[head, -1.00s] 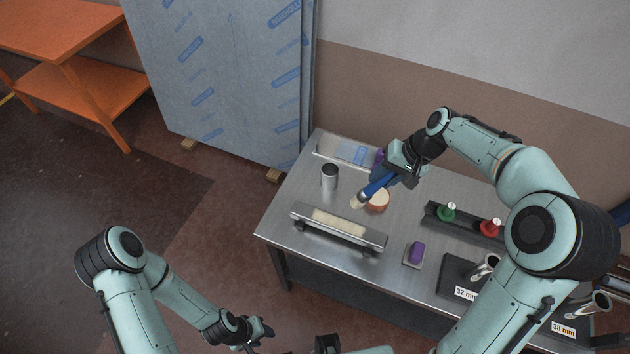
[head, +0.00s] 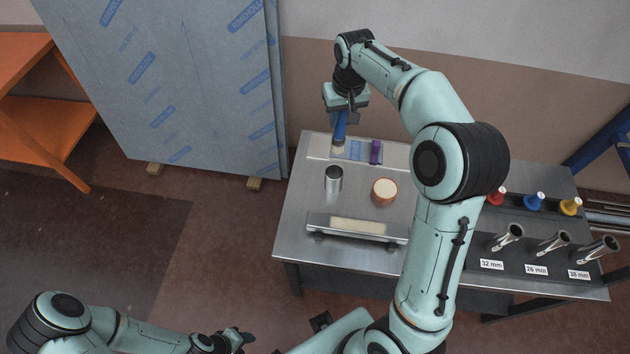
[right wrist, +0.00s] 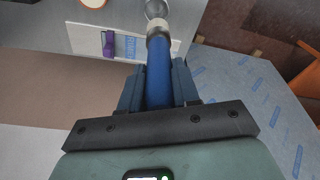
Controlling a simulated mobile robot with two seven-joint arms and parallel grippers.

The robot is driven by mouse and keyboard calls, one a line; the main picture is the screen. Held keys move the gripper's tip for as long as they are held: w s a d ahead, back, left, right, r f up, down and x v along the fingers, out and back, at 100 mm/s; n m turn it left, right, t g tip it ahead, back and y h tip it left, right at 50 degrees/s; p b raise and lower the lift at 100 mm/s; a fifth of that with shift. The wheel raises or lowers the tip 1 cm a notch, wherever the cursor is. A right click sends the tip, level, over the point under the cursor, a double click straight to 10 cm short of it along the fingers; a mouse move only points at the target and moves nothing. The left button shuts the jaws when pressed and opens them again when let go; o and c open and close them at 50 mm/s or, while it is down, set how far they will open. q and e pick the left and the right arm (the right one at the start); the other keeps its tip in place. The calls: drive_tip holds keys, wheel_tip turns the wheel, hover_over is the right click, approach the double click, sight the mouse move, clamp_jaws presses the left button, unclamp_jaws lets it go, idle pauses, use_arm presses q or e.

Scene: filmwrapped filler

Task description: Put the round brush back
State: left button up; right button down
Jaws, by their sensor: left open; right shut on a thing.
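The round brush, with a blue handle (head: 340,127) and a pale tip, hangs tip-down in my right gripper (head: 343,112), which is shut on its handle. In the head view it is over the back left of the steel table (head: 295,215), behind the metal cup (head: 334,178). In the right wrist view the blue handle (right wrist: 158,82) lies between the fingers and its pale tip overlaps the cup's rim (right wrist: 157,8); I cannot tell whether they touch. My left gripper (head: 240,340) is open and empty at the bottom, away from the table.
A flat tray (head: 318,146) with a blue-marked piece and a purple-handled thing (head: 376,152) lies at the table's back. Coloured knobs and labelled tubes fill the right side. Wrapped boards (head: 165,85) lean left.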

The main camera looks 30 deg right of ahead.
sight(337, 153)
drive_tip(key=shift+w+r, duration=0.1)
drive_tip(key=shift+w, duration=0.15)
drive_tip(key=shift+w+f, duration=0.1)
drive_tip(key=shift+f, duration=0.15)
wheel_tip(337, 153, down, 15)
drive_tip(key=shift+r+b, duration=0.15)
drive_tip(key=shift+b, duration=0.65)
use_arm(q)
drive_tip(key=shift+s+a+f, duration=0.15)
drive_tip(key=shift+s+f, duration=0.25)
drive_tip(key=shift+f, duration=0.2)
drive_tip(key=shift+s+a+f, duration=0.1)
drive_tip(key=shift+s+f, duration=0.3)
drive_tip(key=shift+f, duration=0.2)
use_arm(e)
drive_tip(key=shift+f, duration=2.4)
drive_tip(key=c, duration=1.2)
unclamp_jaws()
drive_tip(key=shift+f, duration=0.1)
drive_tip(key=shift+c, duration=0.2)
drive_tip(key=o, duration=0.4)
use_arm(q)
drive_tip(key=shift+f, duration=0.1)
